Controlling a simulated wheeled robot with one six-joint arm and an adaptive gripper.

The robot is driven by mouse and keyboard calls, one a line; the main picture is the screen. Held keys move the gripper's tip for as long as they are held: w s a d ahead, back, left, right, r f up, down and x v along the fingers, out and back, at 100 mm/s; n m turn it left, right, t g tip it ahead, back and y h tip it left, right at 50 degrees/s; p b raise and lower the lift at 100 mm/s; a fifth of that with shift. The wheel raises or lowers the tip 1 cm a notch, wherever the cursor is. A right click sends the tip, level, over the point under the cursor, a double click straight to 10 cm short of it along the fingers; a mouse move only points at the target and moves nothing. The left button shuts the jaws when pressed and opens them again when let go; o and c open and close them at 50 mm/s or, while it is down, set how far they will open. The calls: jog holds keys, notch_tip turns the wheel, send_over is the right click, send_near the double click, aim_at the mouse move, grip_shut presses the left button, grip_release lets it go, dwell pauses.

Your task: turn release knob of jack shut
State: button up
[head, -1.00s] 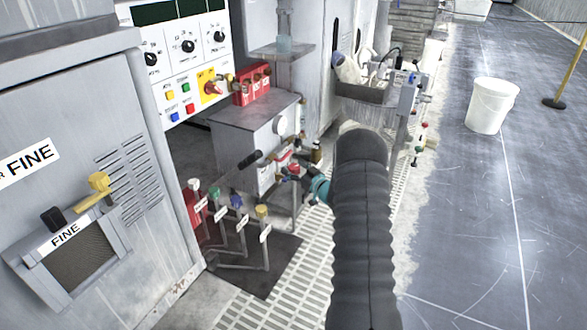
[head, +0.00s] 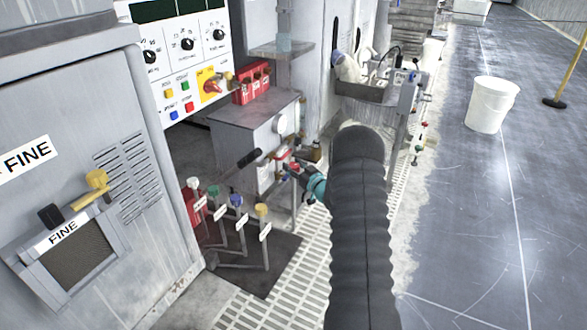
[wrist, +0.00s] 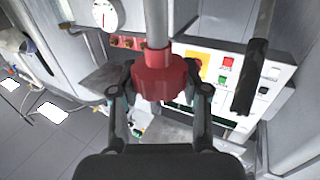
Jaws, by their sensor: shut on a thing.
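The release knob (wrist: 160,80) is red and ribbed, at the end of a grey rod (wrist: 157,22) in the wrist view. My gripper (wrist: 161,88) has one finger on each side of the knob and is shut on it. In the head view my gripper (head: 297,172) is beside the front of the grey cabinet, and the red knob shows only as a small patch at its tip. A black-handled lever (head: 249,158) sticks out left of it; its black grip (wrist: 250,68) shows right of the knob in the wrist view. The knob's turn angle cannot be read.
A round white gauge (head: 281,121) is on the grey cabinet (head: 235,125). Several levers with coloured knobs (head: 236,201) stand at front left. A control panel (head: 180,55) and red box (head: 252,85) are behind. A white bucket (head: 491,105) stands on open floor at right.

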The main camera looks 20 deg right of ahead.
jog(key=m+h+b, duration=0.2)
jog(key=h, duration=0.1)
jog(key=shift+a+f+b, duration=0.15)
jog(key=shift+f+b, duration=0.1)
jog(key=shift+b, duration=0.1)
jog(key=m+h+b, duration=0.2)
jog(key=h, duration=0.2)
jog(key=shift+r+m, duration=0.1)
jog(key=shift+m, duration=0.2)
jog(key=m+g+h, duration=0.1)
jog(key=m+h, duration=0.1)
jog(key=h, duration=0.1)
jog(key=m+g+h, duration=0.1)
jog(key=m+h, duration=0.1)
jog(key=h, duration=0.1)
jog(key=shift+r, duration=0.15)
jog(key=shift+m+g+h, duration=0.7)
jog(key=shift+h, duration=0.2)
jog(key=shift+d+r+h, duration=0.1)
jog(key=shift+d+h, duration=0.15)
jog(key=shift+h, duration=0.05)
jog(key=o, duration=1.2)
jog(key=shift+c, duration=0.2)
jog(key=shift+a, duration=0.15)
